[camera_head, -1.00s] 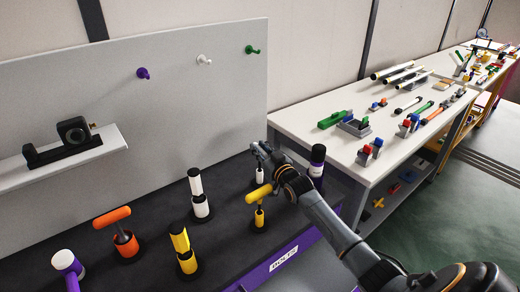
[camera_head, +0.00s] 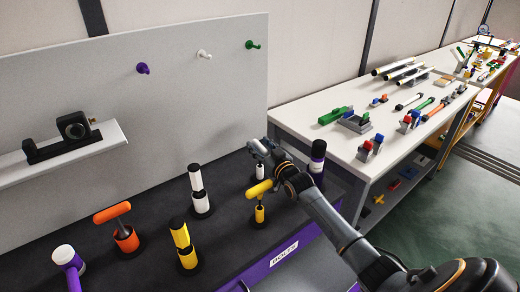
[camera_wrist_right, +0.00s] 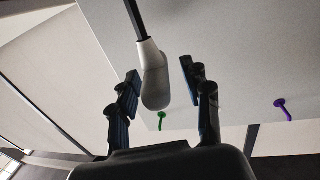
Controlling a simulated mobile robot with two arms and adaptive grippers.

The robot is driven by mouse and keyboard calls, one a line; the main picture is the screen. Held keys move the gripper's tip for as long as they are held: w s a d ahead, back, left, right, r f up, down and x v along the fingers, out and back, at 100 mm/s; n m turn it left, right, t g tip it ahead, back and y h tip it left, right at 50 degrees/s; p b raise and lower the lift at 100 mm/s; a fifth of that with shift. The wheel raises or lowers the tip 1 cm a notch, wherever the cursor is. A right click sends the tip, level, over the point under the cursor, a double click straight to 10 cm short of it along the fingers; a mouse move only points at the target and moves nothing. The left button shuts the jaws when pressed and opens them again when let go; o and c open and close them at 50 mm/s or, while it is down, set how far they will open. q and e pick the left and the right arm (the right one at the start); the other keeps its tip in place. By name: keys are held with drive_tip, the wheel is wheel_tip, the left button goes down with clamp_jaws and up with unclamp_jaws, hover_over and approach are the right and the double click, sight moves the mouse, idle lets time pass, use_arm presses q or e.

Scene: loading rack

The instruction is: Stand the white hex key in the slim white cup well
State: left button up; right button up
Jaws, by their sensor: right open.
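The white hex key (camera_wrist_right: 155,82) has a rounded white handle and a dark shaft. In the right wrist view its handle lies between the two fingers of my right gripper (camera_wrist_right: 161,88), with gaps on both sides. The gripper is open. The shaft runs out of that picture, so its tip is hidden. In the head view my right gripper (camera_head: 261,147) is just above the slim white cup well (camera_head: 260,172) on the dark bench top. I cannot tell how deep the shaft sits in the well. My left gripper is out of view.
A yellow T-handled tool (camera_head: 259,189) stands in a yellow well close in front. A white cylinder (camera_head: 195,178), orange tool (camera_head: 112,212) and yellow cylinder (camera_head: 179,233) stand farther left. The backboard (camera_head: 190,110) rises behind.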

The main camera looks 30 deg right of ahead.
drive_tip(key=shift+s, duration=0.1)
drive_tip(key=s+a, duration=0.1)
drive_tip(key=s, duration=1)
drive_tip(key=shift+s, duration=0.4)
